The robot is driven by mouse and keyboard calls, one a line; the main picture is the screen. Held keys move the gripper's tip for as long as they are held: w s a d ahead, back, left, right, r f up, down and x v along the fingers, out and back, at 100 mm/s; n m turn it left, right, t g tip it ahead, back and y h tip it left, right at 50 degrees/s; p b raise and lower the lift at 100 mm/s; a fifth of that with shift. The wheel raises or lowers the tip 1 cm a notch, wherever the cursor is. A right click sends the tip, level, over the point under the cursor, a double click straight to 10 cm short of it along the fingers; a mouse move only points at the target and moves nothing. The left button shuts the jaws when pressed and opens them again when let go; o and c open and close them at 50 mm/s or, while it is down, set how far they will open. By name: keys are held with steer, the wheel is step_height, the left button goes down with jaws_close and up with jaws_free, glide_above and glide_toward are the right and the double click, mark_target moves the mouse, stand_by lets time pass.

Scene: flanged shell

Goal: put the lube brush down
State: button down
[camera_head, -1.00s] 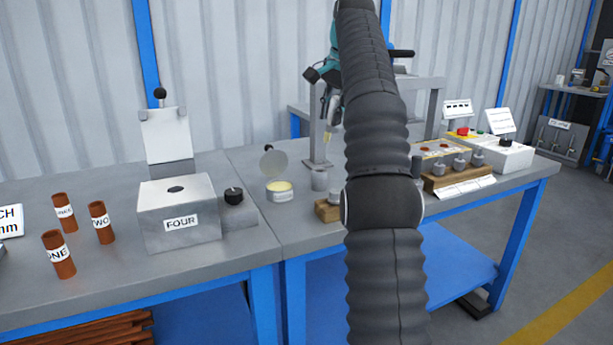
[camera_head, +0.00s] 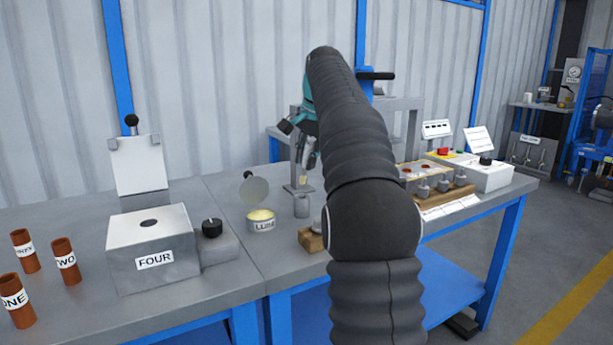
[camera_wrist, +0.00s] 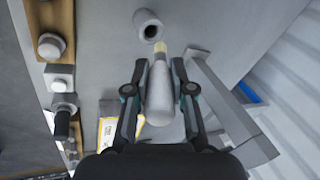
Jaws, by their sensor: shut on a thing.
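My gripper (camera_wrist: 159,72) is shut on the lube brush (camera_wrist: 160,95), a pale grey handle with a short yellowish tip pointing away from my wrist. In the head view my gripper (camera_head: 306,138) is above the right bench, partly hidden by my arm. The brush hangs tip down there (camera_head: 309,158). A grey hollow cup (camera_head: 302,206) stands on the bench just below the brush. In the wrist view the cup (camera_wrist: 148,25) is just beyond the brush tip, its opening showing. The brush looks outside the cup. The open LUBE tin (camera_head: 261,220) stands left of the cup.
A grey frame (camera_wrist: 215,95) stands close to the right of my gripper in the wrist view. The FOUR box (camera_head: 153,250) and several brown tubes are on the left bench.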

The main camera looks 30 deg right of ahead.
steer(key=shift+f+b, duration=0.75)
steer(key=shift+f, duration=1.4)
steer(key=shift+f, duration=0.55)
steer(key=c, duration=1)
jaws_free()
steer(key=p+v, duration=0.2)
steer(key=v, duration=1.1)
steer(key=shift+w, duration=0.2)
steer(key=shift+r, duration=0.1)
